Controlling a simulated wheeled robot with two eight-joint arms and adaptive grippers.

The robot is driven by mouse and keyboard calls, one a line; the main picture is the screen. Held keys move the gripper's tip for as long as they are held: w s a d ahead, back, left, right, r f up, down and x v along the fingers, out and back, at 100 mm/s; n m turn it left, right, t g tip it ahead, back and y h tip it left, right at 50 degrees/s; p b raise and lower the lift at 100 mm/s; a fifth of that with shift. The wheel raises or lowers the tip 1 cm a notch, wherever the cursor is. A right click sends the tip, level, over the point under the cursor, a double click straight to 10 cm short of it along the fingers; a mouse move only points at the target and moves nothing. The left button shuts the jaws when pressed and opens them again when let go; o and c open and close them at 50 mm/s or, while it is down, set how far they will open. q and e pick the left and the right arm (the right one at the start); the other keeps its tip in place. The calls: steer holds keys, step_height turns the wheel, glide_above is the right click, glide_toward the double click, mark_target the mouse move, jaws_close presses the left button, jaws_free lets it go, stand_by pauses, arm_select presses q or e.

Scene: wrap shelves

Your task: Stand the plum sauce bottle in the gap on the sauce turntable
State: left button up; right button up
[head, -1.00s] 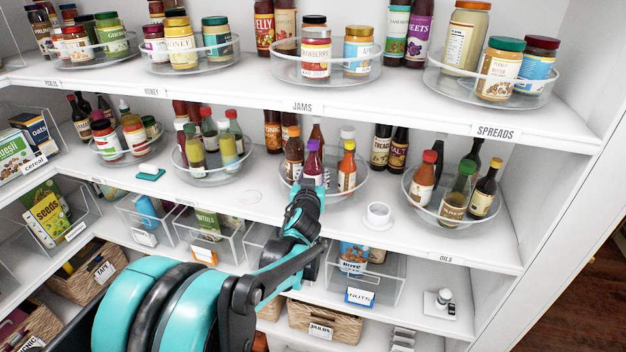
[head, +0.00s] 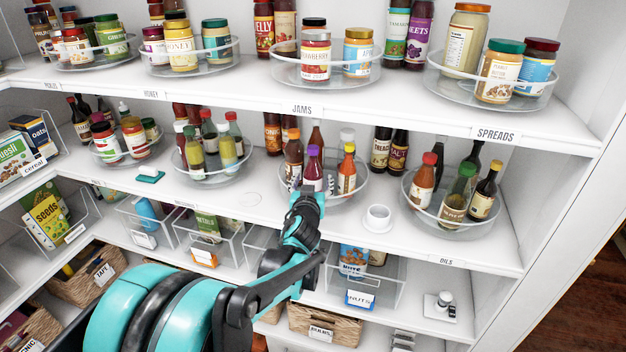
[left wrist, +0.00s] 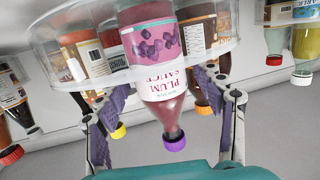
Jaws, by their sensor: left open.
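The plum sauce bottle (head: 314,169), with a purple cap and a purple-pink label, stands upright on the clear round sauce turntable (head: 352,197). It is at the front, between an orange-capped bottle (head: 348,172) on the right and a brown bottle (head: 294,160) on the left. The left wrist view shows the plum sauce bottle (left wrist: 163,105) upside down behind the turntable's clear rim (left wrist: 205,58). My left gripper (head: 314,190) is open at the front of the turntable. In the left wrist view, its fingers (left wrist: 160,95) are spread either side of the bottle, apart from it. My right gripper is not in view.
An oils turntable (head: 452,221) is farther right, another turntable (head: 210,176) left. The jams shelf (head: 300,107) hangs above. Bare shelf shows left of the sauce turntable.

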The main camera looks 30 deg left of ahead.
arm_select(q)
steer(key=p+v, duration=0.1)
steer(key=v, duration=1)
steer(key=s+d+f+m+g+h, duration=0.2)
steer(key=s+d+f+g+h, duration=0.1)
steer(key=s+d, duration=0.5)
steer(key=s+d+f+m+g+h, duration=0.3)
steer(key=s+d+f+g+h, duration=0.1)
steer(key=s+d+f, duration=0.4)
steer(key=shift+s+d+g, duration=0.2)
steer(key=shift+s+g, duration=0.2)
steer(key=shift+s, duration=0.65)
